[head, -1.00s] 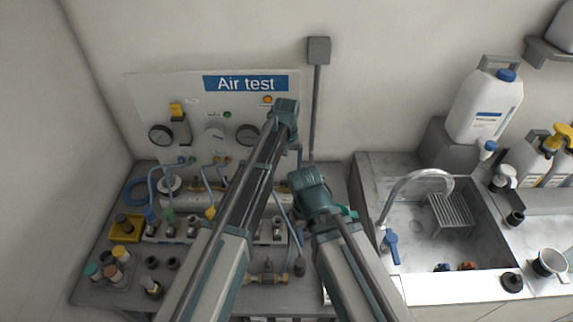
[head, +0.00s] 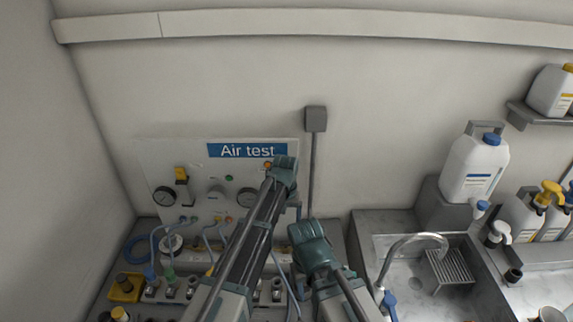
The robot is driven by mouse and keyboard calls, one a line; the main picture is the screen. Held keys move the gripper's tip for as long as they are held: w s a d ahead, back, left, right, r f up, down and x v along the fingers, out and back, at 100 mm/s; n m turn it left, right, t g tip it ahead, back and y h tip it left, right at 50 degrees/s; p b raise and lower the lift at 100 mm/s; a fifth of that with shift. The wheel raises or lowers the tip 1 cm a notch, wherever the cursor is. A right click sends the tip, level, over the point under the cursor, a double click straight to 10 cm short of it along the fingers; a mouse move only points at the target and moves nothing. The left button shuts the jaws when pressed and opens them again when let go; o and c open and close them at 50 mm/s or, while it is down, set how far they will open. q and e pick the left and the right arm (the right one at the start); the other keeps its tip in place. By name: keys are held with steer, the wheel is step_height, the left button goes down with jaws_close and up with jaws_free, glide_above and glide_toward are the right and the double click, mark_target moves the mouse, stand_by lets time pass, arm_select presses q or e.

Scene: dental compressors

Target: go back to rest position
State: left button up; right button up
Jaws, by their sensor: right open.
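My two arms reach up from the bottom of the head view, in front of the bench and the air test panel (head: 205,165). My left arm rises to a teal joint in front of the panel's right side; its gripper is hidden. My right arm is lower and ends in a teal joint left of the sink. Only a small part of my right gripper (head: 343,268) shows beside that joint; it is open, and I see nothing held.
The panel carries gauges (head: 165,197), a yellow switch and hoses above a row of fittings. A sink (head: 405,275) with a curved tap (head: 415,240) lies to the right. A white jug (head: 474,168) and several bottles stand beyond it.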

arm_select(q)
steer(key=s+a+f+m+b, duration=0.1)
steer(key=s+f+b, duration=0.1)
steer(key=s, duration=0.6)
steer(key=s+a+f+m+b, duration=0.1)
steer(key=s+a+f+b, duration=0.1)
steer(key=s, duration=0.6)
steer(key=s+a+f+m+y+b, duration=0.1)
steer(key=s+a+f+b, duration=0.1)
steer(key=s, duration=0.6)
steer(key=shift+s+f+m+b, duration=0.25)
steer(key=shift+f+m+b, duration=0.05)
steer(key=shift+f, duration=0.4)
steer(key=shift+a, duration=0.1)
